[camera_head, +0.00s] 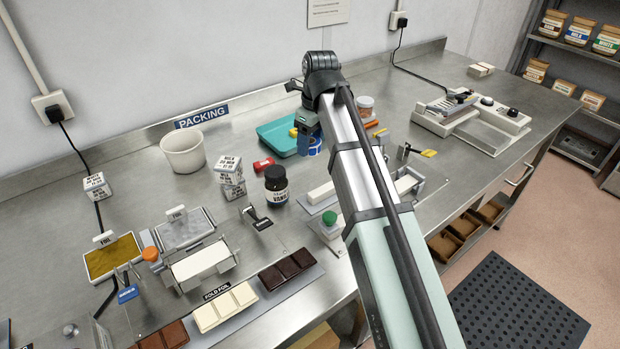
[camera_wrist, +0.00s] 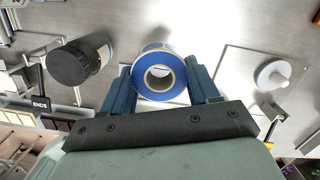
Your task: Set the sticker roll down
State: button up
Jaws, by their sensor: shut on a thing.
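The sticker roll is blue with a pale core. In the wrist view the sticker roll (camera_wrist: 160,58) sits between the two fingers of my gripper (camera_wrist: 160,78), its open hole facing the camera. My gripper is shut on it. In the head view the sticker roll (camera_head: 310,146) shows just below my gripper (camera_head: 306,121), in front of the teal tray (camera_head: 270,137). The arm hides part of the area to its right. I cannot tell whether the roll touches the steel bench or hangs above it.
A dark vanilla jar (camera_head: 276,186) stands near, left and in front of the roll. A red item (camera_head: 263,164) lies to its left. Stacked printed boxes (camera_head: 231,175) and a white tub (camera_head: 183,151) stand farther left. A white machine (camera_head: 470,119) is at the right. Some bare bench lies between them.

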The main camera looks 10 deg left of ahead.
aim_at(309, 178)
jog(key=shift+f, duration=5.05)
jog(key=o, duration=1)
jog(key=shift+f, duration=0.1)
jog(key=shift+o, duration=0.2)
jog(key=r, duration=0.4)
jog(key=d+r, duration=0.1)
jog(key=r, duration=0.7)
jog(key=shift+s+d+r, duration=0.1)
jog(key=shift+s+d, duration=0.05)
jog(key=shift+s, duration=0.2)
